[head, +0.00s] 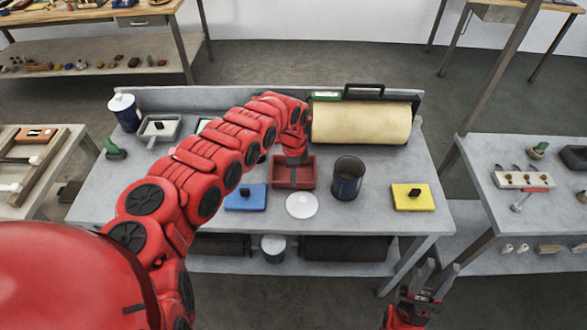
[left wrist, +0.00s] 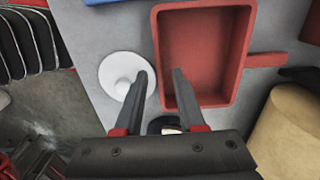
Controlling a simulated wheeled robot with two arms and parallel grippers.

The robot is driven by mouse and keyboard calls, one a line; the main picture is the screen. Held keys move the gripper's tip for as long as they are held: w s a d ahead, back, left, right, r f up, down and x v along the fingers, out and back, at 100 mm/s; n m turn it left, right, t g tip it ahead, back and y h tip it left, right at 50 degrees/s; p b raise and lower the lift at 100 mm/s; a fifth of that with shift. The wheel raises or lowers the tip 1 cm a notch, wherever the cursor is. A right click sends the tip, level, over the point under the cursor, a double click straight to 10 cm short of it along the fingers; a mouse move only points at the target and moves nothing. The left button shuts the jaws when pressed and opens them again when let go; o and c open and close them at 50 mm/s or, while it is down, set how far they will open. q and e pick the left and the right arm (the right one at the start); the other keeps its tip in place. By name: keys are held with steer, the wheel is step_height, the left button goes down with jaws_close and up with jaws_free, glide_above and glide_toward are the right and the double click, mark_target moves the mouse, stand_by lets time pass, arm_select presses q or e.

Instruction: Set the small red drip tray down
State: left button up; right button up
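The small red drip tray (head: 307,176) lies on the grey table, behind a white round lid (head: 302,205). In the left wrist view the tray (left wrist: 203,50) is empty, with a short red handle on its right. My left gripper (left wrist: 160,74) is open above it. One fingertip shows over the tray's inside, the other over the lid (left wrist: 115,72), with the tray's near wall between them. I cannot tell whether a finger touches it. In the head view my left arm partly covers the tray. My right gripper (head: 430,277) is open and empty in front of the table.
A dark can (head: 347,180) stands right of the tray. A beige roll (head: 362,124) lies behind it. A blue pad (head: 245,198) lies to the left and a yellow one (head: 411,197) to the right. Bare table shows between the can and the yellow pad.

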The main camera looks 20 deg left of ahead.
arm_select(q)
steer(key=shift+a+f+p, duration=0.1)
steer(key=shift+f+p, duration=0.25)
steer(key=shift+f, duration=1.55)
jaws_close()
